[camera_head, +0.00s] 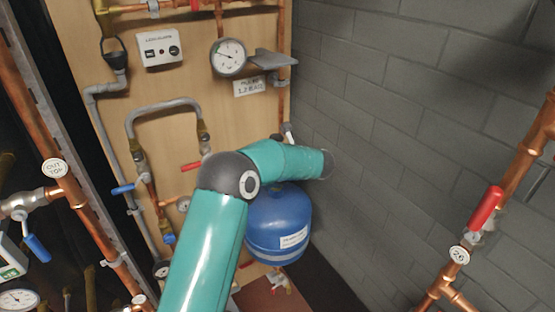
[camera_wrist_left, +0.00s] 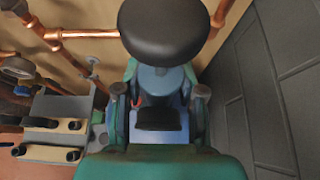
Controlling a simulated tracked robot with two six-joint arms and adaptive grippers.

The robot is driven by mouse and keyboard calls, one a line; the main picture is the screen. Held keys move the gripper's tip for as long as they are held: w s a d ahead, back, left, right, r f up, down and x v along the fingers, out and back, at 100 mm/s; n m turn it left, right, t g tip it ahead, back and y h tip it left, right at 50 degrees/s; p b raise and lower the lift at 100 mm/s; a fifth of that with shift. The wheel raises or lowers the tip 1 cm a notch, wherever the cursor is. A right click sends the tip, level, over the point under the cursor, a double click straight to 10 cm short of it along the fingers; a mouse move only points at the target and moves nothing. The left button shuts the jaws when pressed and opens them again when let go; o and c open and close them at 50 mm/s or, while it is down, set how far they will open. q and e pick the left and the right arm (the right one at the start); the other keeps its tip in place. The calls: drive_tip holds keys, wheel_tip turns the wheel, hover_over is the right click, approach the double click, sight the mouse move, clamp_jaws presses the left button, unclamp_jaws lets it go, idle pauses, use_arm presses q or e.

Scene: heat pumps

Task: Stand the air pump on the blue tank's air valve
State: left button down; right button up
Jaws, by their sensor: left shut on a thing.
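In the left wrist view my left gripper (camera_wrist_left: 160,95) is shut on a blue-grey body, which I take for the air pump (camera_wrist_left: 162,80). A large dark rounded part (camera_wrist_left: 165,28) rises above that body, close to the camera. In the head view the gripper is hidden behind my arm, and only a small pale piece (camera_head: 288,130) shows above it. My right gripper is not in view.
A pressure gauge (camera_head: 229,57) and a grey shelf (camera_head: 272,60) are on the wooden board above. Copper pipes with red and blue valve levers run at left and right. A grey block wall (camera_head: 400,120) closes the right side. Dark floor shows right of the tank.

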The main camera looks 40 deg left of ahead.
use_arm(q)
drive_tip(key=shift+r, duration=0.15)
drive_tip(key=c, duration=0.6)
unclamp_jaws()
drive_tip(key=shift+c, duration=0.2)
drive_tip(key=shift+f, duration=0.2)
drive_tip(key=shift+r, duration=0.1)
drive_tip(key=shift+v, duration=0.85)
drive_tip(key=shift+p+v, duration=0.55)
drive_tip(key=shift+v, duration=2.85)
